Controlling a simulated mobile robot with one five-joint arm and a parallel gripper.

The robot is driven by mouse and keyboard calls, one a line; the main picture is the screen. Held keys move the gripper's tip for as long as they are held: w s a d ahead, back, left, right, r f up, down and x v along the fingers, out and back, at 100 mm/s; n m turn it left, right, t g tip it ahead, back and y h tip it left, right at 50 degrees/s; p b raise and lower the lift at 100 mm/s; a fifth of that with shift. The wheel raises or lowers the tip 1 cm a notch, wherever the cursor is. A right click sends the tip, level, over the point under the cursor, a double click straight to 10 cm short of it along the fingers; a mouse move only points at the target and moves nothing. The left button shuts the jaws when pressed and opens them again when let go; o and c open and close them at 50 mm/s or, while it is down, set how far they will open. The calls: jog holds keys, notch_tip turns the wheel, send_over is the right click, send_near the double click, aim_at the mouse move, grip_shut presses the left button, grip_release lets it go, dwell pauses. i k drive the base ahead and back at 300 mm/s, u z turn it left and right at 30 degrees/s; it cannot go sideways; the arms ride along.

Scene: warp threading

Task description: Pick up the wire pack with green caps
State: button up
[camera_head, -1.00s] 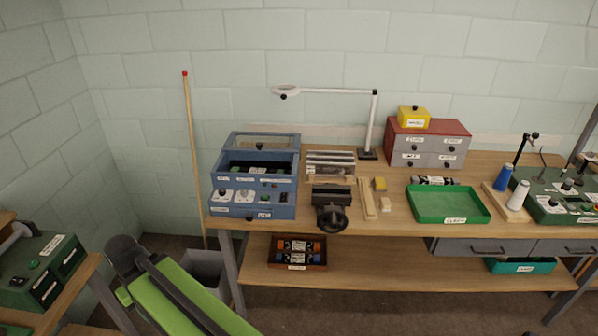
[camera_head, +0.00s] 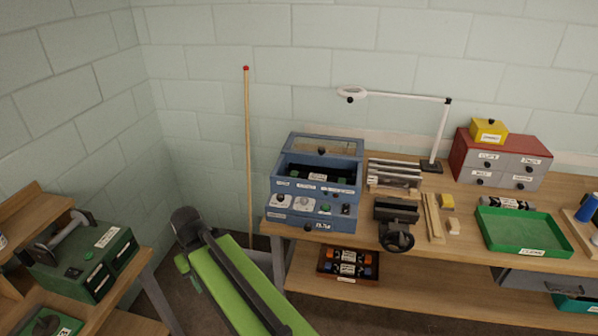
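A dark pack with a pale label (camera_head: 317,177) lies in the open upper bay of the blue machine (camera_head: 312,213). Its ends look greenish, but it is too small to be sure. Another dark pack with greyish ends (camera_head: 507,203) lies on the bench behind the green tray. Packs with orange caps (camera_head: 349,256) and blue caps (camera_head: 346,269) lie in a brown tray on the lower shelf.
A black vise (camera_head: 396,220), wooden strips (camera_head: 433,217) and a green tray (camera_head: 523,232) stand on the bench (camera_head: 470,254). A lamp (camera_head: 440,135) rises behind. A pole (camera_head: 248,150) leans on the wall. A dark green machine (camera_head: 85,262) stands at left.

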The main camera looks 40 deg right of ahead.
aim_at(293, 174)
jog(key=i, duration=1.25)
jog(key=z, duration=0.1)
